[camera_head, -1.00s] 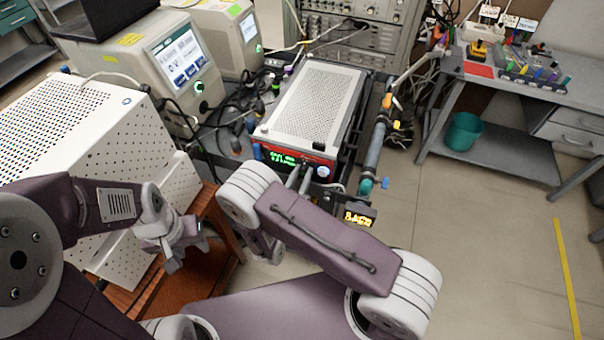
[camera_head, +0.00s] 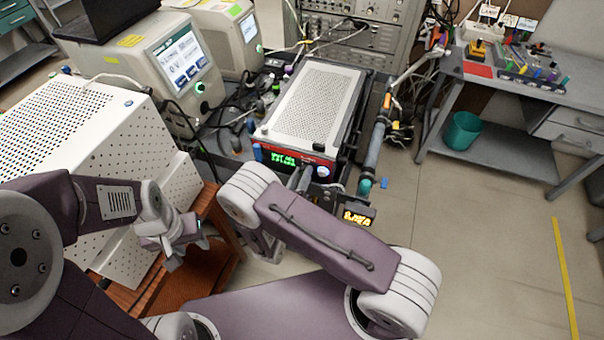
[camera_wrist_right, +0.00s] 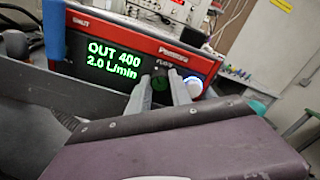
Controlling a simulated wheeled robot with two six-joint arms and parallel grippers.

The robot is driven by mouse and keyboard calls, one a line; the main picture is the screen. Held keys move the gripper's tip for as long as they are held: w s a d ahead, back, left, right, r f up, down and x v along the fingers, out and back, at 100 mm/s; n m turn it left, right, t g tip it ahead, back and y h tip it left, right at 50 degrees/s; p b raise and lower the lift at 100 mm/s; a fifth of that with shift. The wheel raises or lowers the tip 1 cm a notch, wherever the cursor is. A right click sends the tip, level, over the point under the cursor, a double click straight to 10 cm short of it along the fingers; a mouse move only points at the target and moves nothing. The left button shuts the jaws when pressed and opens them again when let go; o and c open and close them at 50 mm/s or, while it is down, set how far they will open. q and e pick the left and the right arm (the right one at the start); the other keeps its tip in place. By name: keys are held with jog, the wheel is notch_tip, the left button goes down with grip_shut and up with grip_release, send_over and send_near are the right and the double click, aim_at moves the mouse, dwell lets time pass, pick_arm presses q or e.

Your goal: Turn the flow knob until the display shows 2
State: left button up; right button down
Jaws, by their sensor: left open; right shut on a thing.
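The classifier (camera_head: 312,105) is a box with a perforated white top and a red-edged black front. Its green display (camera_wrist_right: 113,58) reads "OUT 400" and "2.0 L/min" in the right wrist view; in the head view the text (camera_head: 284,158) is too blurred to read. The dark flow knob (camera_wrist_right: 159,83), under the "FLOW" label, sits right of the display. My right gripper (camera_wrist_right: 160,93) is shut on it, with a pale finger on each side. In the head view, my right arm partly hides this gripper. My left gripper (camera_head: 182,238) is open and empty, left of the classifier.
A round white button with a blue glow (camera_wrist_right: 193,86) is close to the right of the knob. A perforated white cabinet (camera_head: 100,150) stands near my left arm. A vertical tube (camera_head: 374,150) and a small orange display (camera_head: 356,218) are to the right.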

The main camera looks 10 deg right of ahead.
dwell(0.3)
jog(key=c, duration=1.2)
grip_release()
jog(key=shift+o, duration=0.2)
